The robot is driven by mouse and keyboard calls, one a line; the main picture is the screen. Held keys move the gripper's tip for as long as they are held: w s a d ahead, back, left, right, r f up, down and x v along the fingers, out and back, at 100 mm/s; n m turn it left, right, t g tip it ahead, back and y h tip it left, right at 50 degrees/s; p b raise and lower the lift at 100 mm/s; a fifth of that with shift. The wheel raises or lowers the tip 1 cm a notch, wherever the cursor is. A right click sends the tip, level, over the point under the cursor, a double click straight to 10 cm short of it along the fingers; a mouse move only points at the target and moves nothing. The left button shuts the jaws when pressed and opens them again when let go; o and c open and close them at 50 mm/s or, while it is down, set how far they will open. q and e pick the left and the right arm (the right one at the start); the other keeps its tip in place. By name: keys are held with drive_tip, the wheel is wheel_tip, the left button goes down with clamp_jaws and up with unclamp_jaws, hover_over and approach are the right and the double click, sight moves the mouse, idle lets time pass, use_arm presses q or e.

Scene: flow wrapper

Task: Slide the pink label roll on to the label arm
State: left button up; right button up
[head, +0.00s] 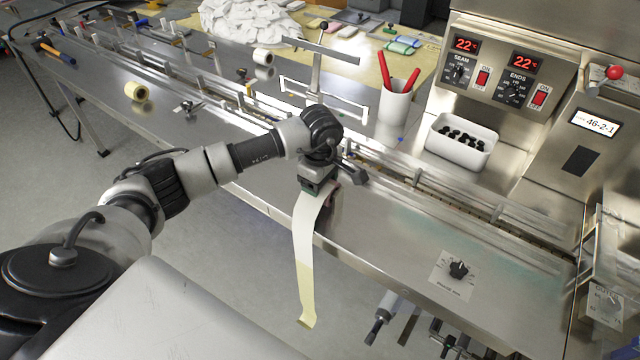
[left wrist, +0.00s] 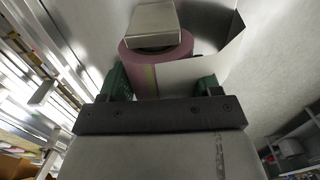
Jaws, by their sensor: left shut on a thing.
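The pink label roll (left wrist: 157,58) is between the green fingertips of my left gripper (left wrist: 160,82) in the left wrist view. In the head view my left gripper (head: 318,187) is at the conveyor's front edge, pointing down, and mostly hides the roll. A white and pale-yellow label strip (head: 305,235) hangs from it in front of the bench. In the left wrist view a metal block (left wrist: 155,25) overlaps the roll's top; I cannot tell whether this is the label arm or whether it enters the core. My right gripper is not in view.
A yellow roll (head: 136,91) and a white roll (head: 262,57) are on the steel bench. Rods (head: 382,315) stick out below the bench's front edge.

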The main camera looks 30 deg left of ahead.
use_arm(q)
drive_tip(key=o, duration=1.1)
wheel_tip(320, 180, up, 11)
drive_tip(key=shift+f+b, duration=0.1)
drive_tip(key=shift+b, duration=0.85)
